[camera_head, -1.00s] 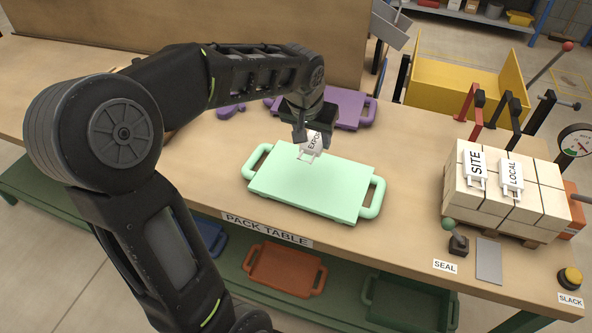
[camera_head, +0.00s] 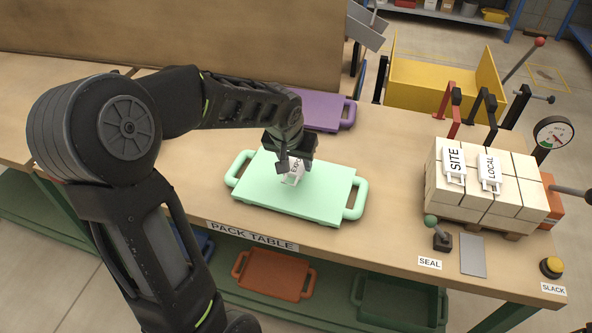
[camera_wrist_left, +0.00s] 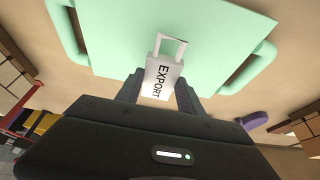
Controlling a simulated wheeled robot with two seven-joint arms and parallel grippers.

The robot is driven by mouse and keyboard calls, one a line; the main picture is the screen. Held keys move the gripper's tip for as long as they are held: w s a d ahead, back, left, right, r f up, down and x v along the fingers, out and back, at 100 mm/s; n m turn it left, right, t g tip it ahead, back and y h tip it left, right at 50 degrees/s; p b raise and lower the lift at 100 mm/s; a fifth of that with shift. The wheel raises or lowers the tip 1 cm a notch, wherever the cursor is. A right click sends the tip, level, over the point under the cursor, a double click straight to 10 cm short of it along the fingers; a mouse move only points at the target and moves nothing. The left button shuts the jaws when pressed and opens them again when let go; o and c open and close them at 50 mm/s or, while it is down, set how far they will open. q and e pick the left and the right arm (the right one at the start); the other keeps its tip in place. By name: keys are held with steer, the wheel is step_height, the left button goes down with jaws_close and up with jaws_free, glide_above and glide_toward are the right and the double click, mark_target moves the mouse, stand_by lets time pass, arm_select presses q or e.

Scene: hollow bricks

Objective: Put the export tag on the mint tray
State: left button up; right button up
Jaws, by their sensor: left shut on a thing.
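The mint tray (camera_head: 318,202) lies flat on the pack table, with a handle at each end. My left gripper (camera_head: 288,168) is over the tray's back left part. It is shut on the white export tag (camera_head: 295,177), which is partly hidden by the gripper in the head view. In the left wrist view the tag (camera_wrist_left: 162,80) sits between the two fingers, its "EXPORT" lettering readable and its loop end over the mint tray (camera_wrist_left: 200,30). I cannot tell whether the tag touches the tray. My right gripper is not in view.
A purple tray (camera_head: 322,110) lies behind the mint tray. At the right, a stack of pale bricks (camera_head: 480,205) carries the site tag (camera_head: 453,163) and the local tag (camera_head: 489,170). A seal lever (camera_head: 438,235) stands in front. The table between mint tray and bricks is clear.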

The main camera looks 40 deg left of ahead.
mark_target(295, 168)
arm_select(q)
steer(key=shift+f, duration=1.85)
steer(key=shift+f, duration=0.25)
steer(key=o, duration=1.4)
steer(key=shift+r, duration=0.1)
steer(key=shift+r, duration=0.1)
steer(key=shift+r, duration=0.15)
steer(key=v, duration=1.2)
steer(key=shift+b, duration=0.45)
steer(key=shift+s, duration=0.1)
